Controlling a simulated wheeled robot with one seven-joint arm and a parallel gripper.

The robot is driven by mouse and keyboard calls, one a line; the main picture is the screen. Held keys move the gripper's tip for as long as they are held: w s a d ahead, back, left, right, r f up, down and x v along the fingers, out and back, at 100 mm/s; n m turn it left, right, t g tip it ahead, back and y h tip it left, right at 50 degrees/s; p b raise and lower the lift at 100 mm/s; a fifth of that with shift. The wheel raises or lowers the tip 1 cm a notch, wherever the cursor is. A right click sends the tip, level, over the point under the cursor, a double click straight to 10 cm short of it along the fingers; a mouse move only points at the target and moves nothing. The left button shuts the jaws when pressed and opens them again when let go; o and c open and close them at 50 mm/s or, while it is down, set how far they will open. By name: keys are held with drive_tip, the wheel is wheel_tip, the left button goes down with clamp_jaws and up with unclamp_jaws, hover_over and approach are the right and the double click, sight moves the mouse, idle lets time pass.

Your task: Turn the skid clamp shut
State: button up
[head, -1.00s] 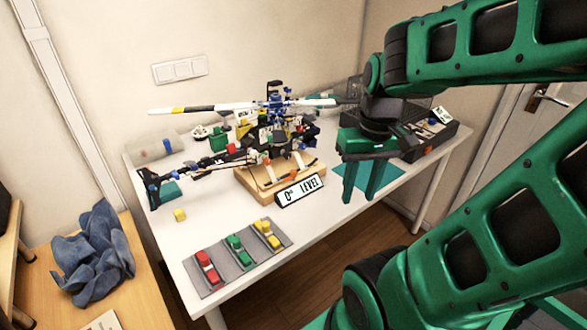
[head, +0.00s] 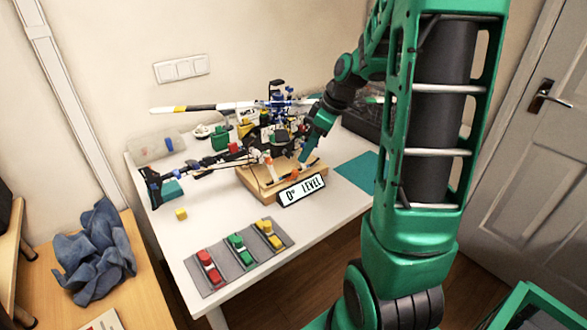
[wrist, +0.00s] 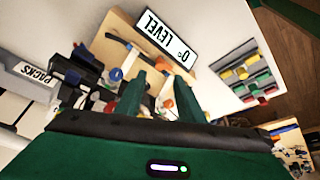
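The model helicopter (head: 270,130) stands on a wooden stand (head: 265,187) behind the "0° LEVEL" sign (head: 301,190). Small orange-and-white parts sit by its skids; one orange part (head: 294,173) shows near the stand's front, and I take these to be skid clamps. My gripper (head: 303,157) is low over the right side of the stand, pointing down. In the wrist view, its two green fingers (wrist: 158,76) are apart, with an orange part (wrist: 167,82) showing between and beyond them. I cannot tell whether they touch it, or the clamp's turn position.
A grey tray (head: 218,272) with red, green and yellow pieces lies at the table's front. A teal mat (head: 358,170) and a dark case (head: 365,122) are at the right, partly behind my arm.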

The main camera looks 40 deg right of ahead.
sight(296, 171)
drive_tip(key=x, duration=0.7)
drive_tip(key=shift+f, duration=0.4)
clamp_jaws()
